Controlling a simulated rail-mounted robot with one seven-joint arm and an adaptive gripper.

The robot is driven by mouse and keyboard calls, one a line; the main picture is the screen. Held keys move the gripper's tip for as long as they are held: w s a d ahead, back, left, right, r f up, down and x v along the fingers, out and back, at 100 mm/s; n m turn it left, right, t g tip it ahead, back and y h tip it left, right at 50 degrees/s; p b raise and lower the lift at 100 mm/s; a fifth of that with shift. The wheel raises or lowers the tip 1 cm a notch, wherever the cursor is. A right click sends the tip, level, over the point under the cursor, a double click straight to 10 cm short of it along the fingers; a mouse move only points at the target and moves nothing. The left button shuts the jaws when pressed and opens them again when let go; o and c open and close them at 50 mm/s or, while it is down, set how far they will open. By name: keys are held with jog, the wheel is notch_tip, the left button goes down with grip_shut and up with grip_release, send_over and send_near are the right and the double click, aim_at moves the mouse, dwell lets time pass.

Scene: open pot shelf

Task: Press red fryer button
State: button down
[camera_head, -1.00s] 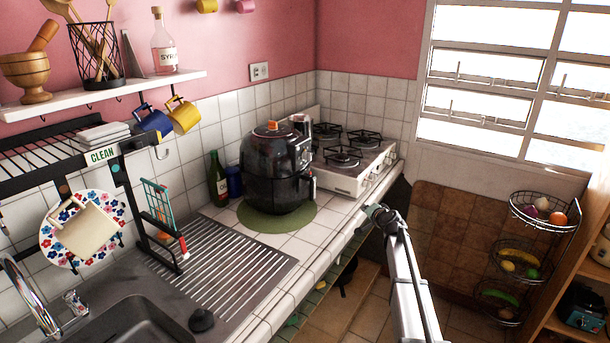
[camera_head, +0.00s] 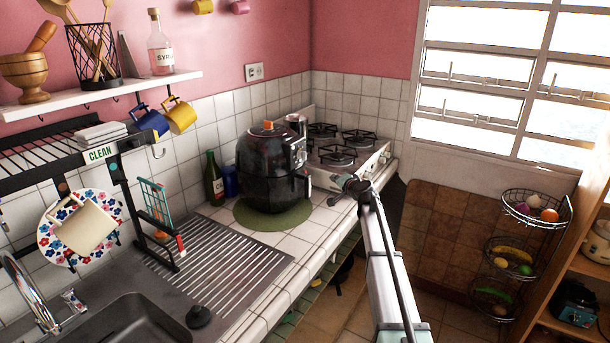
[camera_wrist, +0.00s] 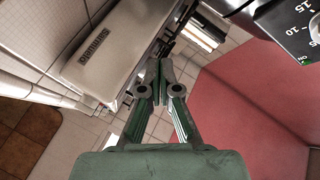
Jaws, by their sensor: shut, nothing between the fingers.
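The black fryer (camera_head: 268,178) stands on the counter on a round green mat (camera_head: 243,220). A small orange-red part (camera_head: 268,125) shows on top of the fryer; I cannot tell for sure whether it is the red button. Its front panel with dial numbers (camera_wrist: 293,22) shows at the upper right of the wrist view, cut off by the edge. My gripper (camera_head: 347,183) is to the right of the fryer, near the counter's front edge, and apart from it. In the wrist view my gripper (camera_wrist: 160,66) is shut and empty.
A gas stove (camera_head: 350,165) stands right behind the fryer and also shows in the wrist view (camera_wrist: 110,55). A green bottle (camera_head: 213,178) is left of the fryer. A ribbed drainer (camera_head: 225,255) and sink (camera_head: 130,320) lie in front. Wire fruit baskets (camera_head: 530,215) hang at right.

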jog(key=w+a+p, duration=0.3)
jog(key=w+a, duration=0.1)
jog(key=a, duration=0.3)
jog(key=shift+a, duration=0.35)
jog(key=shift+w+a, duration=0.1)
dwell(1.4)
jog(key=shift+w+a, duration=0.15)
jog(key=shift+a, duration=0.15)
jog(key=shift+w+a, duration=0.25)
jog(key=shift+a, duration=0.2)
dwell(1.0)
jog(key=shift+s+d+f+b, duration=0.1)
jog(key=shift+s+b, duration=0.05)
jog(key=shift+b, duration=0.3)
